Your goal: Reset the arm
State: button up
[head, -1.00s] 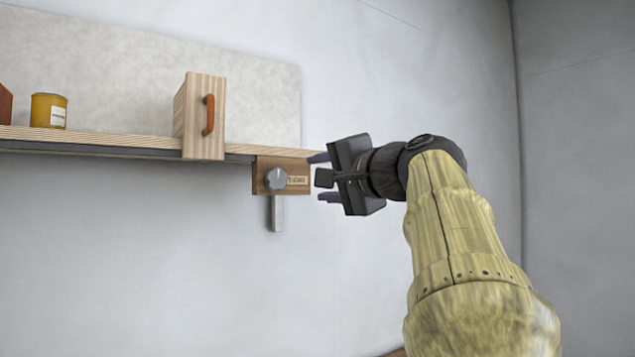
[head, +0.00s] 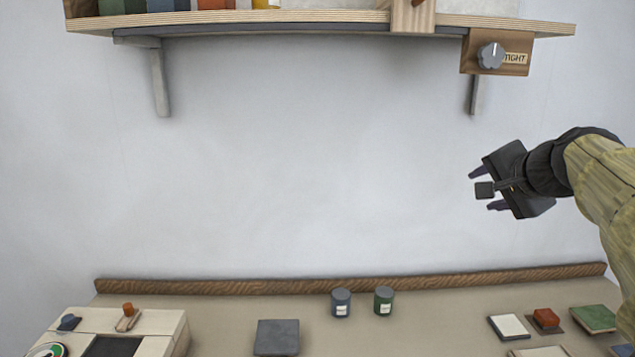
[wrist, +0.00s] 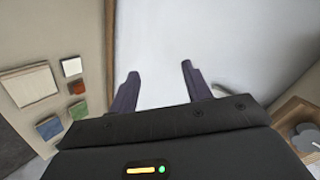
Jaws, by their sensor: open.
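My gripper (head: 482,190) hangs in the air at the right of the head view, in front of the grey wall. It is below the wooden block with the grey knob (head: 491,56), which sits under the shelf's right end and bears a label reading "TIGHT". In the wrist view my gripper (wrist: 160,80) shows two dark fingers apart with nothing between them. The grey knob also shows at the lower right of the wrist view (wrist: 307,138).
The shelf (head: 300,16) runs along the top of the head view on brackets. Below is a worktop (head: 440,310) with two small jars (head: 341,302), a dark grey square (head: 277,337), a pale box at left (head: 180,325), and coloured tiles at right (head: 593,318). The wall between is clear.

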jog(key=s+a+f+n+g+p, duration=0.2)
jog(key=s+a+f+n, duration=0.15)
jog(key=f, duration=0.45)
jog(key=s+a+f+n+g+p, duration=0.1)
jog(key=s+a+f+n+g, duration=0.15)
jog(key=a+f, duration=0.4)
jog(key=s+a+f+n+g+p, duration=0.2)
jog(key=s+f+g, duration=0.1)
jog(key=f, duration=0.7)
jog(key=s+a+f+n+g, duration=0.1)
jog(key=s+a+f+n, duration=0.2)
jog(key=s, duration=0.5)
notch_tip(320, 180, down, 3)
jog(key=shift+s+a+r+n+g+p, duration=0.15)
jog(key=shift+s+n+g+p, duration=0.25)
jog(key=shift+n, duration=0.2)
